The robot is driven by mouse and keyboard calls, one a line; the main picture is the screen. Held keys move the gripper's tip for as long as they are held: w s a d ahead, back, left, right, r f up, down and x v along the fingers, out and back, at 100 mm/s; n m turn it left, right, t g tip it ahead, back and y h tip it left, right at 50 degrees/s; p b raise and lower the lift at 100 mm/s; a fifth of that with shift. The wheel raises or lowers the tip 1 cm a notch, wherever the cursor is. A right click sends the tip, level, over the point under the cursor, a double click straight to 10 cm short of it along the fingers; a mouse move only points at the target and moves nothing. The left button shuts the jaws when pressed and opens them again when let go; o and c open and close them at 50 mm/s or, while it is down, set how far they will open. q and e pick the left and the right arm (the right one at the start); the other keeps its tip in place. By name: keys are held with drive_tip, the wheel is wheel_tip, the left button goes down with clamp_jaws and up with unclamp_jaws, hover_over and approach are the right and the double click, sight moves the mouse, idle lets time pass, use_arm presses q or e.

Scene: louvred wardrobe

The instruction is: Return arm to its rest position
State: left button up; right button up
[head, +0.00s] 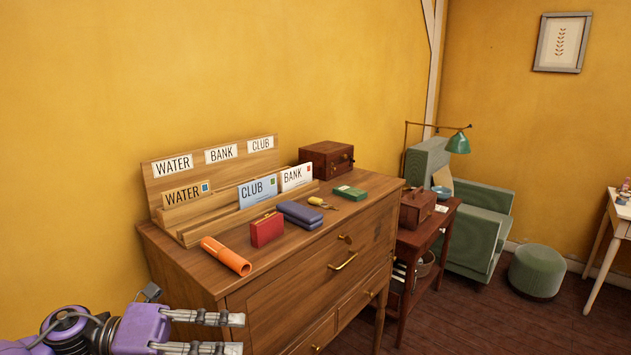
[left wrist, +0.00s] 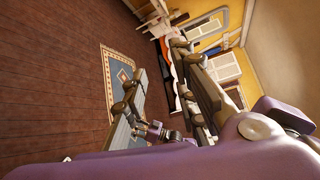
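My left gripper (head: 242,334) is at the lower left of the head view, in front of the dresser's left end. Its two fingers are spread apart and point right, with nothing between them. In the left wrist view the two fingers (left wrist: 158,60) also stand apart, with open room and floor behind them. The purple left arm (head: 140,328) comes in from the bottom left corner. My right gripper does not show in the head view.
A wooden dresser (head: 290,300) fills the middle. On it are a letter rack (head: 212,165) with WATER, CLUB and BANK envelopes, an orange tube (head: 226,255), a red box (head: 267,229) and a wooden box (head: 326,160). A side table (head: 428,232) and green armchair (head: 470,215) stand beyond.

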use_arm(q)
drive_tip(key=s+a+f+n+t+y+p, duration=0.15)
drive_tip(key=f+n+t+y, duration=0.25)
drive_tip(key=f+n, duration=0.4)
drive_tip(key=s+a+f+n+t+y, duration=0.2)
drive_tip(key=s+f+n+t+y, duration=0.15)
drive_tip(key=f+n, duration=0.45)
drive_tip(key=s+a+f+n+t+y, duration=0.2)
drive_tip(key=f+n+t+y, duration=0.25)
drive_tip(key=n, duration=0.65)
drive_tip(key=s+d+f+n+g+y+p, duration=0.1)
drive_tip(key=s+f+n+g, duration=0.5)
drive_tip(key=s+f, duration=1)
drive_tip(key=s+d+n+y, duration=0.1)
drive_tip(key=s+n+y, duration=0.1)
drive_tip(key=s+n, duration=0.1)
drive_tip(key=shift+s+n+y, duration=0.3)
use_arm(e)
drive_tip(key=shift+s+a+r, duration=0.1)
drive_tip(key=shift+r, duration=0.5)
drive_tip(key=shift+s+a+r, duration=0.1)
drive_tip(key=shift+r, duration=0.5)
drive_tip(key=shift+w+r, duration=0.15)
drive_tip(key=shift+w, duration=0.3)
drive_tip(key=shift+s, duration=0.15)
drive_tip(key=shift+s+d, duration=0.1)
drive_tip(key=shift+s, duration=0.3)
